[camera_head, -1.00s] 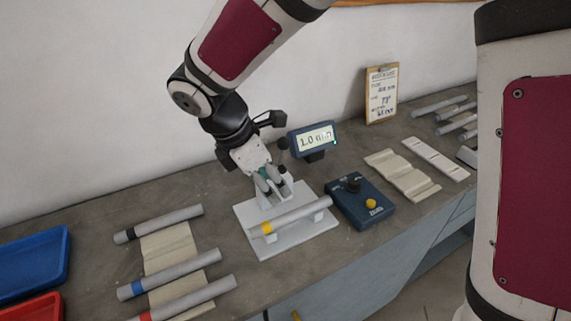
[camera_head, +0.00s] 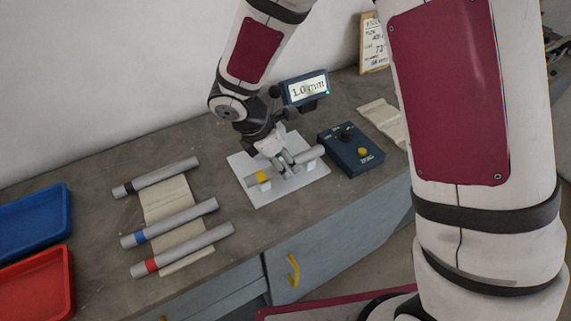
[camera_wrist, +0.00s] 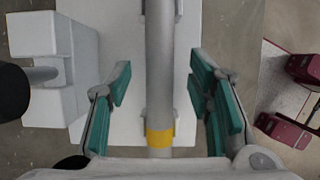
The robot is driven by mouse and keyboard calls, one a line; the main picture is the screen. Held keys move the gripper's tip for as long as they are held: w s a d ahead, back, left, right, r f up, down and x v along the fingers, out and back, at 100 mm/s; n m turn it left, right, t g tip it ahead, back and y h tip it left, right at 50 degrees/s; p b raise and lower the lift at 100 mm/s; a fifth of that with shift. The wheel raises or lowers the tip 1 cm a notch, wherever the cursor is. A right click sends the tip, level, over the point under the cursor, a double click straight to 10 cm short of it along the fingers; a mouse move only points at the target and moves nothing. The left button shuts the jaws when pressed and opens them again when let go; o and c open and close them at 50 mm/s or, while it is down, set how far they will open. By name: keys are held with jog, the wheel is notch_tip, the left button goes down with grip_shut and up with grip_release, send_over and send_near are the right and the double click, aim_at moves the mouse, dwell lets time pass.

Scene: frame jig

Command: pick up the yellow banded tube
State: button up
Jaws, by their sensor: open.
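The yellow banded tube (camera_head: 308,155) is grey and lies on the supports of a white jig plate (camera_head: 292,193). Its yellow band is at its left end in the head view. In the wrist view the tube (camera_wrist: 159,75) runs upright down the middle, with the band near the bottom. My gripper (camera_head: 285,166) is at the tube in the head view. In the wrist view my gripper (camera_wrist: 162,95) is open, with one green-padded finger on each side of the tube and a gap on both sides. I see no contact.
Tubes with black (camera_head: 157,176), blue (camera_head: 170,222) and red (camera_head: 182,250) bands lie across a beige cloth at left. Blue (camera_head: 67,215) and red (camera_head: 70,285) trays stand at the far left. A blue control box (camera_head: 351,150) and a display (camera_head: 305,90) stand close to the jig.

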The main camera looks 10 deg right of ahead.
jog(key=shift+w+d+f, duration=0.1)
jog(key=shift+d+f, duration=0.05)
jog(key=shift+f, duration=0.3)
grip_shut()
